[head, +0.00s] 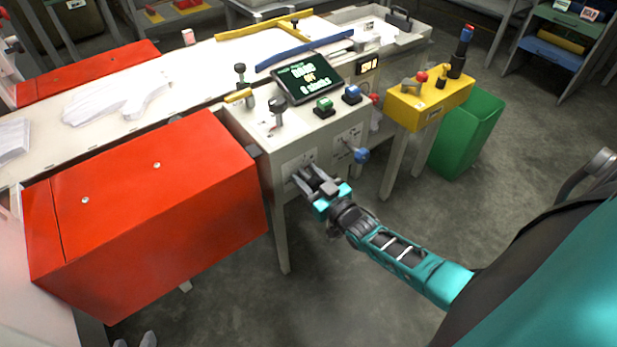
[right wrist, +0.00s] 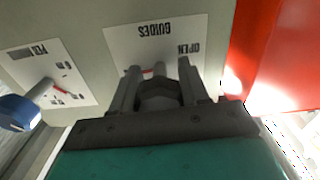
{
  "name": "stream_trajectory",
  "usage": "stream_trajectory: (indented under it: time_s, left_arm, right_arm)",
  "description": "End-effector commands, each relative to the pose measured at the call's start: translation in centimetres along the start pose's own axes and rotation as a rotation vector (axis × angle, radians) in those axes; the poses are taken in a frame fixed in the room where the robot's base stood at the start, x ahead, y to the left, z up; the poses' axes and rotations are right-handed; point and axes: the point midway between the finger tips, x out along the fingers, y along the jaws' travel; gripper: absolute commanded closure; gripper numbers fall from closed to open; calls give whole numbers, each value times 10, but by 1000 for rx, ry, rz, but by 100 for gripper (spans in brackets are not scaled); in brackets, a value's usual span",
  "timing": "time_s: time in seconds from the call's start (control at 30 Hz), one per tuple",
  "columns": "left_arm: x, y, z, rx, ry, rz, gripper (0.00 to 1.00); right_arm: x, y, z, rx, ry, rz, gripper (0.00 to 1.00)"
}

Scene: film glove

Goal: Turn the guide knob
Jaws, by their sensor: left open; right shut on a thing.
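The guide knob (right wrist: 160,95) is dark and faceted. It sits on the front panel of the white machine (head: 280,220), in front of a white label marked GUIDES and OPEN (right wrist: 150,45), upside down in the right wrist view. A small red mark shows beside the knob. My right gripper (head: 307,179) is at the panel with one finger on each side of the knob; in the right wrist view, the gripper (right wrist: 158,80) is shut on it. In the head view the gripper hides the knob. My left gripper is out of view.
A blue-ended control (head: 361,155), also in the right wrist view (right wrist: 20,112), is close beside the guide knob. A large red box (head: 150,210) stands left. A dark screen (head: 308,78) and buttons are on top. A yellow stand (head: 425,105) and green bin (head: 468,135) stand right.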

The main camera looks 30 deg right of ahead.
Motion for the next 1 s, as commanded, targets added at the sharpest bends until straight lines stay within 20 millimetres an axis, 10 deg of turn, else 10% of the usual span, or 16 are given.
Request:
stream_trajectory:
  time_s: [0.5,0.53,0.77,1.0]
  left_arm:
    - [0,2,-3,-10,6,-1,57]
    - [0,2,-3,-10,6,-1,57]
    - [0,2,-3,-9,6,-1,57]
    - [0,0,-3,-3,6,0,57]
  right_arm:
    - [-1,0,1,19,-3,0,86]
    - [-1,0,1,19,-3,0,54]
    - [0,0,1,18,-2,0,32]
    - [0,0,0,18,-1,0,30]
